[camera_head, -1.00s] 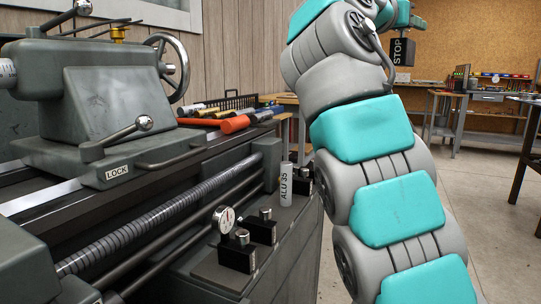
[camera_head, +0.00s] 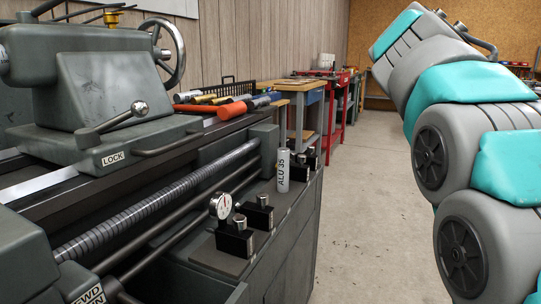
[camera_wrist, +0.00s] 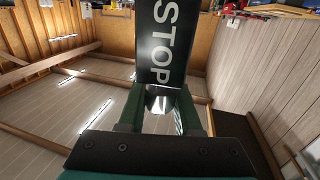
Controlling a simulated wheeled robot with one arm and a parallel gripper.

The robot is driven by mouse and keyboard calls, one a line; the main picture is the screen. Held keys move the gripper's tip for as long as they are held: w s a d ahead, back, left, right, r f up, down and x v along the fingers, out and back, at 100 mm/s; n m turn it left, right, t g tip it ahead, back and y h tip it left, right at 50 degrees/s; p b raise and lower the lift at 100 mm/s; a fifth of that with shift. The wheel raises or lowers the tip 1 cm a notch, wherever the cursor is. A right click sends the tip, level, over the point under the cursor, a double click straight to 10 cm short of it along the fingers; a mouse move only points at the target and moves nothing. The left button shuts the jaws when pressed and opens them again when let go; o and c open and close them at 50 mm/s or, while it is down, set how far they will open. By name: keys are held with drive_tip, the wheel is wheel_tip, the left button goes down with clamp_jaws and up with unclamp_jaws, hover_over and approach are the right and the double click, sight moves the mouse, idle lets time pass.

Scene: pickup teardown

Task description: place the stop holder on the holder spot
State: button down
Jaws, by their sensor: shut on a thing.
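The stop holder (camera_wrist: 172,40) is a black block with white STOP lettering, seen large at the top of the wrist view. My gripper (camera_wrist: 160,92) is shut on it, with the two dark green fingers at its lower end. The head view shows only my arm links at the right; my gripper and the stop holder are outside that view. I cannot make out a marked holder spot. Similar black holders stand on the lathe ledge: one with a dial gauge (camera_head: 235,238), one behind it (camera_head: 257,215), and others farther back, partly hidden by a cylinder.
The grey cylinder marked ALU 35 (camera_head: 283,170) stands upright on the ledge. The lathe (camera_head: 110,95) fills the left, with an orange-handled tool (camera_head: 234,109) on top. A red bench (camera_head: 340,105) stands farther back. The floor (camera_head: 375,200) right of the lathe is clear.

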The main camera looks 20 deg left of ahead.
drive_tip(key=s+a+f+n+y, duration=0.1)
drive_tip(key=a+f+n+y, duration=0.3)
drive_tip(key=f, duration=0.5)
drive_tip(key=a+f+n+y, duration=0.2)
drive_tip(key=f+y, duration=0.4)
drive_tip(key=f, duration=0.3)
drive_tip(key=s+a+f+n+g+y, duration=0.3)
drive_tip(key=s+a+f+n+y, duration=0.15)
drive_tip(key=s+a, duration=0.45)
drive_tip(key=s+a+f+n+g+y, duration=0.45)
drive_tip(key=s+a, duration=0.35)
drive_tip(key=s, duration=0.2)
drive_tip(key=shift+m+t+y, duration=0.4)
drive_tip(key=shift+t, duration=0.05)
drive_tip(key=shift+w+a+f+b, duration=0.3)
drive_tip(key=shift+w+a+f, duration=0.55)
drive_tip(key=shift+w+a, duration=0.95)
drive_tip(key=shift+w+a+f+b, duration=0.3)
drive_tip(key=shift+w+a+f, duration=0.55)
drive_tip(key=shift+w+a, duration=0.95)
drive_tip(key=shift+w+a+f+b, duration=0.3)
drive_tip(key=shift+w+a+f, duration=0.55)
drive_tip(key=shift+w+a, duration=0.95)
drive_tip(key=shift+w+d+f, duration=0.1)
drive_tip(key=shift+w+d, duration=0.25)
drive_tip(key=shift+d, duration=0.05)
drive_tip(key=c, duration=0.6)
unclamp_jaws()
